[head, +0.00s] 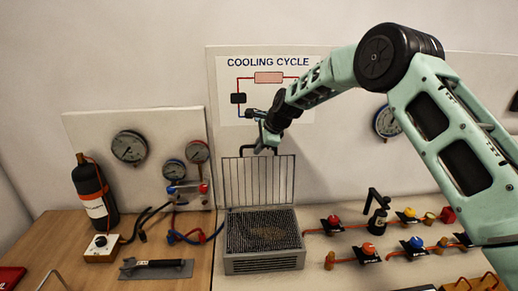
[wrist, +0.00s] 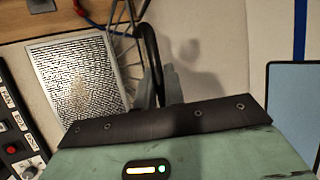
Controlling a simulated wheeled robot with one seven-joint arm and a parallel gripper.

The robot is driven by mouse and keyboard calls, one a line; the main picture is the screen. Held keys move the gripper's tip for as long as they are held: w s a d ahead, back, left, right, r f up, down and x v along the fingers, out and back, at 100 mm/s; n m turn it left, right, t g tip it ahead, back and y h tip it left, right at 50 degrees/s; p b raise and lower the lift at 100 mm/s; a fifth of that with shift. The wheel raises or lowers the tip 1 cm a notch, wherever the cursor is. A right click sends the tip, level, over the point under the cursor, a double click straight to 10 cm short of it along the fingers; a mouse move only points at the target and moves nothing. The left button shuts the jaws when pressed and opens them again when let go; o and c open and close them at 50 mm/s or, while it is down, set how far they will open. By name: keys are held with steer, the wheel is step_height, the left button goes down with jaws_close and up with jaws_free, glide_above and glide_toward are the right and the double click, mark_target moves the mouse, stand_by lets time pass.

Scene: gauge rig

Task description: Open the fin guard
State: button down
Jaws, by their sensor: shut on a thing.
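The fin guard (head: 258,182) is a dark wire grille hinged at the back of a grey box. It stands about upright, clear of the box's top. The finned top (head: 262,229) of the box is uncovered; it also shows in the wrist view (wrist: 78,72). My gripper (head: 267,143) is at the guard's top edge. In the wrist view the guard's wires (wrist: 122,48) are seen steeply from the side, and my gripper (wrist: 160,88) is shut on the black guard handle (wrist: 150,45).
The cooling cycle poster (head: 268,88) is on the wall panel close behind the guard. Valves with coloured knobs (head: 368,250) stand right of the box. Gauges, hoses, a black bottle (head: 94,195) and a flat tool (head: 155,268) are at left.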

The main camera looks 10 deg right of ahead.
steer(key=shift+w+f, duration=0.2)
steer(key=shift+w, duration=0.1)
steer(key=c, duration=1.5)
jaws_free()
steer(key=shift+s+f, duration=0.1)
steer(key=shift+f, duration=0.05)
steer(key=shift+s+d, duration=0.1)
steer(key=shift+s, duration=0.05)
steer(key=b+v, duration=0.6)
steer(key=v, duration=1.1)
steer(key=shift+r, duration=0.55)
